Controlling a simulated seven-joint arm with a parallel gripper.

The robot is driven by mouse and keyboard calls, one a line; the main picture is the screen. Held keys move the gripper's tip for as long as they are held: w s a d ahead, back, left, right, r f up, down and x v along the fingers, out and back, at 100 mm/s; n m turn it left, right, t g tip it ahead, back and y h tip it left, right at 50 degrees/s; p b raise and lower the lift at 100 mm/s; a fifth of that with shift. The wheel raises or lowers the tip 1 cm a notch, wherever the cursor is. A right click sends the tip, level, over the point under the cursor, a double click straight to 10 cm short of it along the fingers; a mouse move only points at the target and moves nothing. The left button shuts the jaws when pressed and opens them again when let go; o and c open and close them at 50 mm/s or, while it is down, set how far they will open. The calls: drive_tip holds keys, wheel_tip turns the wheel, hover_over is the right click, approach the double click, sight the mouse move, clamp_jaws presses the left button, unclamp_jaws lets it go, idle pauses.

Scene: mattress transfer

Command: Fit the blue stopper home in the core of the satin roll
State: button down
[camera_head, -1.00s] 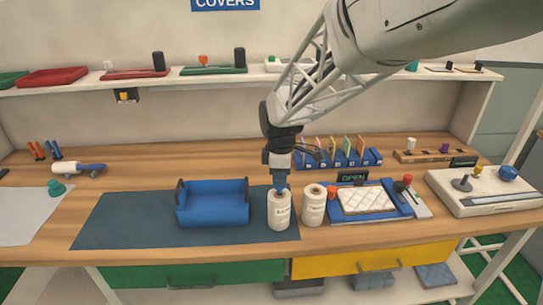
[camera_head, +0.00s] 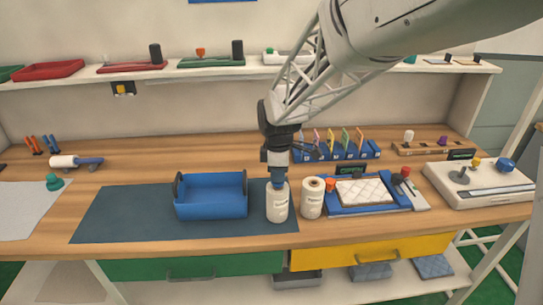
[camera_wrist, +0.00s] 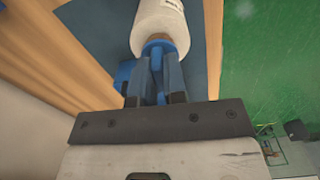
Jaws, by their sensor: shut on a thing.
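A white labelled roll (camera_head: 277,205) stands upright at the right end of the dark mat, directly below my gripper (camera_head: 278,181). A second white roll (camera_head: 312,200) stands just right of it, its brown core showing open at the top. I cannot read from the labels which is satin. My gripper points down and is shut on the blue stopper (camera_wrist: 162,46), which is at the top end of the first roll. In the wrist view this roll (camera_wrist: 158,18) lies straight beyond the fingertips. How deep the stopper sits in the core is hidden.
A blue tray (camera_head: 211,197) sits on the mat (camera_head: 125,215) to the left. Right of the second roll is a blue station with a quilted white pad (camera_head: 364,192). A rack of coloured cards (camera_head: 340,148) stands behind. The left part of the mat is clear.

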drive_tip(key=shift+f, duration=0.65)
drive_tip(key=c, duration=1.1)
unclamp_jaws()
drive_tip(key=shift+r, duration=3.85)
